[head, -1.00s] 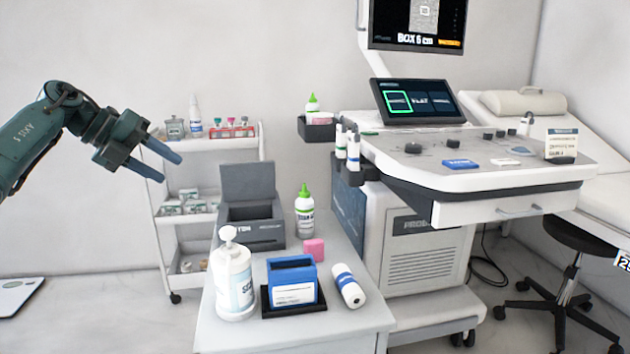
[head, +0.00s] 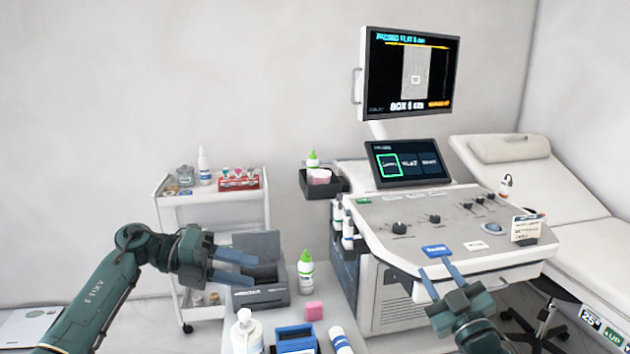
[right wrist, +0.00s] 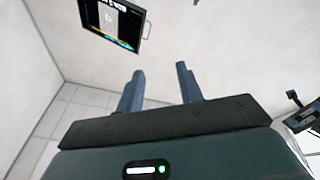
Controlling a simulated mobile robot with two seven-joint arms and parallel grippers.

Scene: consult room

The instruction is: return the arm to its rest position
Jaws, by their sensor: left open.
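My left gripper (head: 234,268) is at the left of the head view, open and empty, in front of the grey box on the side table. My right gripper (head: 436,276) is at the lower right of the head view, its fingers pointing up toward the front edge of the ultrasound console (head: 380,238). In the right wrist view its two blue fingers (right wrist: 158,88) stand apart with nothing between them.
The side table holds a pump bottle (head: 246,332), a blue box (head: 296,338), a white roll (head: 341,342), a pink block (head: 314,311) and a green-capped bottle (head: 305,272). A shelf cart (head: 180,208) stands behind. A monitor (head: 412,72) and an exam bed (head: 570,205) are further back.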

